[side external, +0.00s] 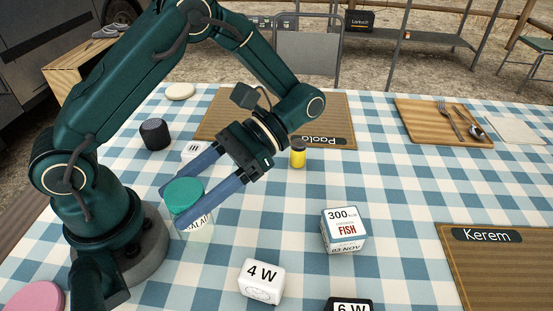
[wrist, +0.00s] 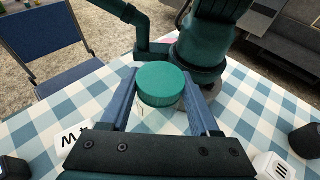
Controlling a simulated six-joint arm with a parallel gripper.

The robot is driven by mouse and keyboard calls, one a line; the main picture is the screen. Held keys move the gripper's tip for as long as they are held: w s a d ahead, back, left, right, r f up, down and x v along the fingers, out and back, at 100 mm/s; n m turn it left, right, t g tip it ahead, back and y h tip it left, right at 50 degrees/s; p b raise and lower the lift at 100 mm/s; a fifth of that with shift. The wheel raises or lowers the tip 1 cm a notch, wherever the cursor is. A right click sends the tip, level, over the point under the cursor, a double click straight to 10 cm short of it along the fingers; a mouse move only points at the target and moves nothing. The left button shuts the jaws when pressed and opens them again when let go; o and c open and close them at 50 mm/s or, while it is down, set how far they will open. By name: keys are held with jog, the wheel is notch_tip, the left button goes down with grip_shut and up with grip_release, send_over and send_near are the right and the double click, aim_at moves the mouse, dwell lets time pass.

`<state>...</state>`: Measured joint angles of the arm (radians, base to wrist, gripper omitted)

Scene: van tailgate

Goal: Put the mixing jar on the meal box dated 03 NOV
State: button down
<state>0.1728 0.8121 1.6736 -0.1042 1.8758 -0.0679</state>
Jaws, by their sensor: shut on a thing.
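The mixing jar (side external: 185,193) has a teal lid and a clear body with a label reading roughly "SALAD". It is upright between the blue fingers of my gripper (side external: 175,206), which is shut on it. I cannot tell whether its base touches the tablecloth. In the wrist view the teal lid of the jar (wrist: 160,84) shows between the fingers. The meal box (side external: 343,231) is a small white cube marked "300", "FISH" and "03 NOV". It stands on the cloth to the right of my gripper, apart from it, and its top is bare.
A white "4 W" block (side external: 261,281) and a dark-edged "6 W" block (side external: 349,304) stand at the front. A yellow jar (side external: 298,154) stands behind my gripper. A dark cylinder (side external: 155,134) is at the left. The cloth between jar and meal box is clear.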

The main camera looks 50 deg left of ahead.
jog(key=w+d+r+n+t+h, duration=0.65)
jog(key=w+n+h, duration=0.35)
jog(key=n+h, duration=0.25)
jog(key=w+a+r+n+t+h, duration=0.1)
jog(key=w+a+r+n+t, duration=0.15)
jog(key=w+t, duration=0.2)
jog(key=w+a+r+n+t+h, duration=0.2)
jog(key=w+r+n+t, duration=0.1)
jog(key=w+n, duration=0.15)
jog(key=shift+m+y, duration=0.25)
jog(key=shift+m, duration=0.1)
jog(key=shift+d+f, duration=5.55)
jog(key=shift+c, duration=0.6)
grip_release()
jog(key=shift+f, duration=0.1)
